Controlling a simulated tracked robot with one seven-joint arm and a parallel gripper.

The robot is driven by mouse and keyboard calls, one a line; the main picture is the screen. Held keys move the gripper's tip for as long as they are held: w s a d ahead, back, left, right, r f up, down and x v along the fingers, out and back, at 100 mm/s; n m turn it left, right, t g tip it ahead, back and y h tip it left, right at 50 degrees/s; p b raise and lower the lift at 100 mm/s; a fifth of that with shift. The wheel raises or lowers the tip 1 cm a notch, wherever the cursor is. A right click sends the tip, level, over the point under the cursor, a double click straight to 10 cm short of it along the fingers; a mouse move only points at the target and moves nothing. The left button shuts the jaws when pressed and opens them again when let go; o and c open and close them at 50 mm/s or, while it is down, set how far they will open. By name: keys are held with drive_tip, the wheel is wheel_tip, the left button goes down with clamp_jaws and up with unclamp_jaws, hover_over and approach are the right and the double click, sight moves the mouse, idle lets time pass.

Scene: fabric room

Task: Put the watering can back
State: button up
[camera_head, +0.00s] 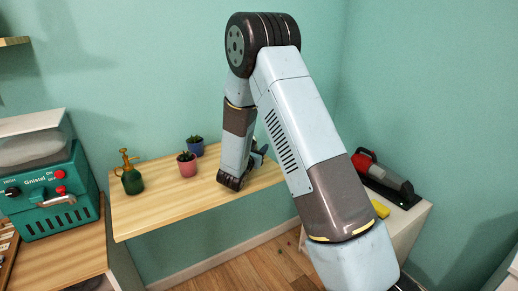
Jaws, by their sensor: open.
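My arm reaches over the wooden shelf, and its dark wrist end, with my gripper (232,181) mostly hidden at it, is low over the shelf's right part. My gripper is open. A small blue-grey shape (258,154) shows just right of the wrist, partly hidden by my arm; I cannot tell whether it is the watering can or part of my gripper. A dark green bottle with a brass spray top (131,178) stands upright on the shelf's left part. No other watering can is clearly visible.
A teal machine (50,195) is at left. A red and grey handheld device (383,178) and a yellow item (380,208) lie on the right cabinet. The shelf's front is clear.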

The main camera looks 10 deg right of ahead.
drive_tip(key=v, duration=1.1)
drive_tip(key=shift+s+a, duration=0.2)
drive_tip(key=shift+s, duration=0.1)
drive_tip(key=s+d+r+m+g, duration=1.3)
drive_tip(key=s+d+m, duration=0.3)
drive_tip(key=s, duration=0.2)
drive_tip(key=s+a+r+m+t+y, duration=0.2)
drive_tip(key=s+a+r+m+y, duration=0.1)
drive_tip(key=s, duration=0.5)
drive_tip(key=s+a+r+m+t+y, duration=0.2)
drive_tip(key=s+a+r+m+y, duration=0.1)
drive_tip(key=s+r+m+y, duration=0.2)
drive_tip(key=s+m+y, duration=0.2)
drive_tip(key=s+y, duration=0.1)
drive_tip(key=shift+a+r+m, duration=0.25)
drive_tip(key=shift+a+m, duration=0.05)
drive_tip(key=shift+m, duration=0.1)
